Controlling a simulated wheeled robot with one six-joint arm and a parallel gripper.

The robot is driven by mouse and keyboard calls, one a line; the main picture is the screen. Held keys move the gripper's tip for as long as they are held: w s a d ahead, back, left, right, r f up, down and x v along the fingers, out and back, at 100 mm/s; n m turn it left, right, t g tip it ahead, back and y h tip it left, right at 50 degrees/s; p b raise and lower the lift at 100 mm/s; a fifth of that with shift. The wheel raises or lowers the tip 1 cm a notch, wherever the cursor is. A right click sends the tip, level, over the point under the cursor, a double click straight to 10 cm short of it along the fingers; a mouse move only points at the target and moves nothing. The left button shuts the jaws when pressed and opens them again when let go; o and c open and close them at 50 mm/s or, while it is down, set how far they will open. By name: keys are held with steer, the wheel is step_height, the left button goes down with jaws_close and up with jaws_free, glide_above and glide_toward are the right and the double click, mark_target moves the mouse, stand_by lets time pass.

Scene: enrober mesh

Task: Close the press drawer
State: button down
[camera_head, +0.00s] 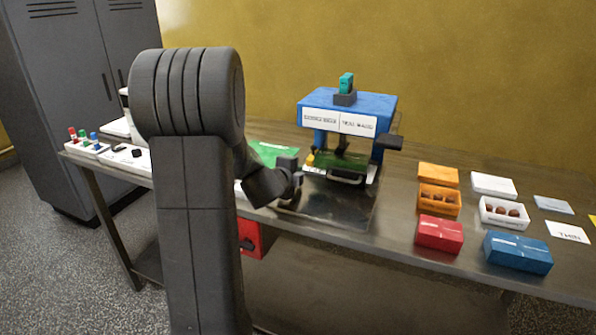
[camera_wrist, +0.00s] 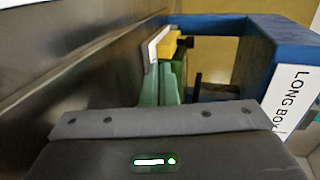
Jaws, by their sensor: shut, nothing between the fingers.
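The press is a blue machine (camera_head: 385,101) with white labels on its front and a teal piece on top, standing on the metal table. Its low drawer, with a pale front and a handle (camera_head: 347,180), shows between the blue legs, below a green part (camera_head: 343,159). How far the drawer sticks out is hard to tell. My gripper (camera_head: 297,187) is shut and empty, just left of the drawer front; I cannot tell whether it touches. The wrist view shows the press's blue frame (camera_wrist: 215,24), a yellow block (camera_wrist: 168,46) and green parts (camera_wrist: 150,88) close ahead.
Orange, white, red (camera_head: 439,233) and blue (camera_head: 517,252) boxes stand on the table to the right, some open with chocolates. A dark knob (camera_head: 388,142) juts from the press's right side. Small coloured bottles (camera_head: 83,140) stand far left. The tabletop before the press is clear.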

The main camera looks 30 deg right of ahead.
steer(key=shift+s+a+r, duration=0.1)
steer(key=shift+s+a, duration=0.2)
steer(key=shift+s, duration=0.05)
steer(key=v, duration=0.7)
